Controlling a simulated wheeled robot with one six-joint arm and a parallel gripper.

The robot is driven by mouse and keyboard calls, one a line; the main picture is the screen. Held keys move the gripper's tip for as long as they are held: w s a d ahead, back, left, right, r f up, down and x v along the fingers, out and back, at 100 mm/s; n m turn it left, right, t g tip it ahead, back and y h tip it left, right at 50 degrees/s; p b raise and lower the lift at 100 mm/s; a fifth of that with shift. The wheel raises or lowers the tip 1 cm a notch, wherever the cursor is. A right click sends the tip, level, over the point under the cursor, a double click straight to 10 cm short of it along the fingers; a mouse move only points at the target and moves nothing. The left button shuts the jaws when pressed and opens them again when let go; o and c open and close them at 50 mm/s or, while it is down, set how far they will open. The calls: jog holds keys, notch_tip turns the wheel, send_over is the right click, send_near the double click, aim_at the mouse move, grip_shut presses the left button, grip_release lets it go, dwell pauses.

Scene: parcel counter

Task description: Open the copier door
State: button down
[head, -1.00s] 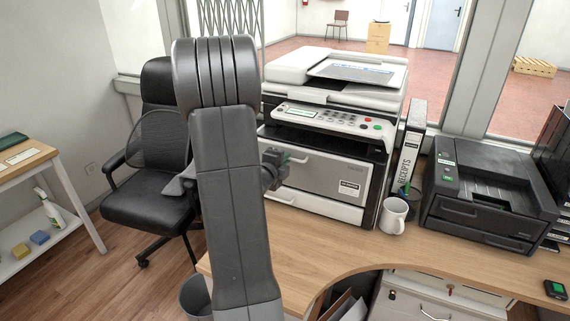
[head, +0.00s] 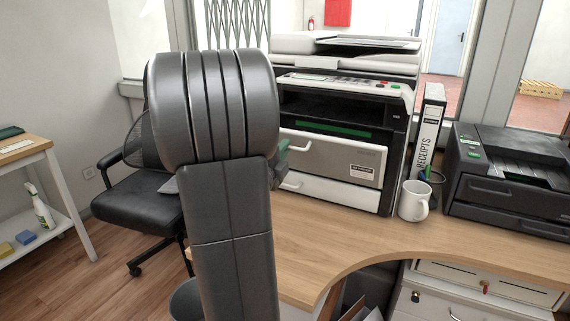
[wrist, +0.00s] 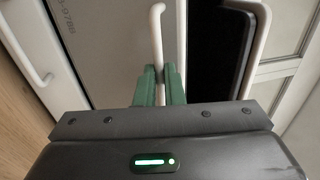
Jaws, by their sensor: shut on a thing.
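The copier (head: 398,125) stands on the counter in the head view. Its grey door (head: 345,156) is on the front, above a white drawer (head: 335,190). A green strip shows in the dark space above the door. In the wrist view my gripper (wrist: 160,82) has its green fingertips shut on the white bar handle (wrist: 157,30) of the door, whose grey panel (wrist: 98,45) lies to the left. A dark gap (wrist: 218,50) lies to the right. In the head view my arm hides the copier's left side and most of my gripper; how far the door is tilted is hard to tell.
A white mug (head: 413,202), a receipts binder (head: 429,135) and a black printer (head: 512,180) stand right of the copier. An office chair (head: 135,205) is to the left. The counter (head: 325,232) is bare in front of the copier.

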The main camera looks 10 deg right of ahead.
jog(key=f+b, duration=0.1)
jog(key=b, duration=0.2)
jog(key=s+f+t+h+b, duration=0.1)
jog(key=b, duration=0.2)
jog(key=shift+s+a, duration=0.1)
jog(key=shift+a, duration=0.3)
jog(key=shift+b, duration=0.6)
jog(key=c, duration=1.5)
grip_release()
jog(key=shift+c, duration=0.2)
jog(key=shift+s, duration=0.1)
jog(key=v, duration=1.3)
jog(key=shift+s+a+f, duration=0.15)
jog(key=shift+s+f, duration=0.15)
